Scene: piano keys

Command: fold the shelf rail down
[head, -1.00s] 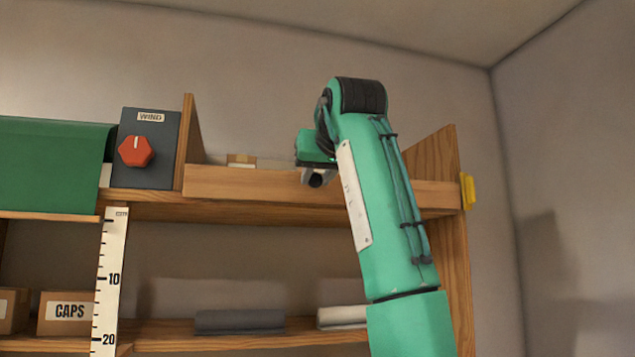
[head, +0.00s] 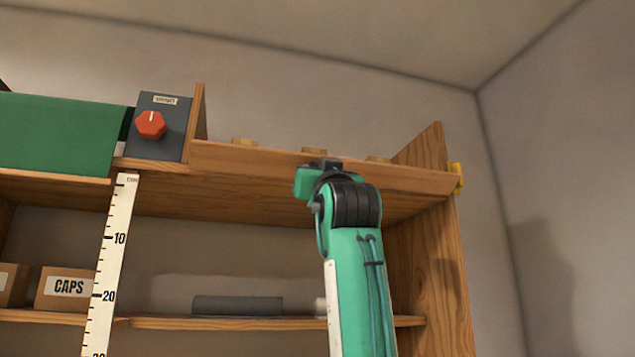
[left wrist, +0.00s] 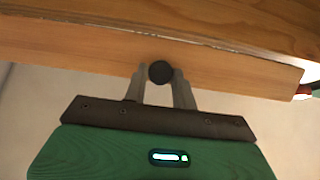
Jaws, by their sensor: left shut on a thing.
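The shelf rail (head: 245,157) is a long wooden board along the front edge of the top shelf, right of the grey dial box. I cannot tell whether it leans outward. A dark round knob (left wrist: 160,72) sits on the rail in the left wrist view, with my left gripper (left wrist: 160,78) shut on it, one grey finger on each side. In the head view the left gripper (head: 324,164) is at the rail's middle, partly hidden by its own wrist. A yellow piece (head: 457,178) is at the rail's right end on the side panel. My right gripper is not in view.
Small blocks (head: 245,142) show behind the rail. A white ruler (head: 108,260) hangs below. A grey roll (head: 237,305) and CAPS box (head: 65,288) lie lower.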

